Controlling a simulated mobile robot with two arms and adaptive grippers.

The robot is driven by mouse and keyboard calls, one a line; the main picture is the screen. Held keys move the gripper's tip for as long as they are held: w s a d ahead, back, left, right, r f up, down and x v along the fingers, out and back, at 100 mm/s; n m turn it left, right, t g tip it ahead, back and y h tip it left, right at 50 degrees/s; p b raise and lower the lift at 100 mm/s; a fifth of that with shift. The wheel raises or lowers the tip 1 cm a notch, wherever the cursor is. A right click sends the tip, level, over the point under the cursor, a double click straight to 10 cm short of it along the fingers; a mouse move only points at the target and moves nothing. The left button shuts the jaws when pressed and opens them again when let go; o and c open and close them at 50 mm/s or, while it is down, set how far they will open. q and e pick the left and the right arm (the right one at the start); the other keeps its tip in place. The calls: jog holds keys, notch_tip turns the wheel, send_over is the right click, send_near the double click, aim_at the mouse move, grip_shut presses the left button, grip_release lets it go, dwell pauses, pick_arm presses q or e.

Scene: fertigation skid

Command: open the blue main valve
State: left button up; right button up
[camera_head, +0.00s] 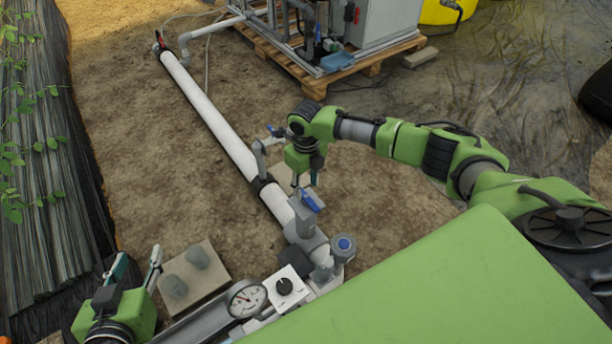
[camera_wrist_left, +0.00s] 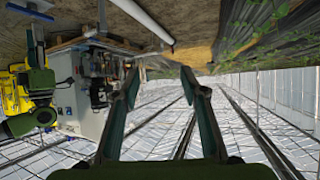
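A blue valve lever (camera_head: 311,201) sits on a grey valve body (camera_head: 304,222) in the thick white pipe, at the middle of the head view. It looks tilted across the pipe. My right gripper (camera_head: 305,183) points down just above and behind this lever, with its fingertips close to it. I cannot tell whether they touch it or how far apart they are. My left gripper (camera_head: 138,264) is at the lower left, away from the lever. Its two fingers stand apart and empty, as the left wrist view (camera_wrist_left: 160,85) also shows.
A smaller blue lever (camera_head: 275,131) is on a side branch. A blue-capped fitting (camera_head: 343,244), a pressure gauge (camera_head: 247,299) and a white box with a black knob (camera_head: 285,287) are near the front. The white pipe (camera_head: 215,118) runs back left. A pallet (camera_head: 345,73) carries equipment.

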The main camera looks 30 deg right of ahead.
jog(key=shift+r+p, duration=0.65)
jog(key=shift+r, duration=0.15)
pick_arm(q)
jog(key=s+a+f+g+y+p, duration=0.1)
jog(key=s+a+f+g, duration=0.3)
jog(key=s+f+g, duration=0.3)
jog(key=s+f, duration=0.1)
jog(key=s, duration=0.4)
jog(key=shift+y, duration=0.4)
pick_arm(e)
jog(key=shift+r, duration=0.55)
pick_arm(q)
jog(key=shift+s+a, duration=0.1)
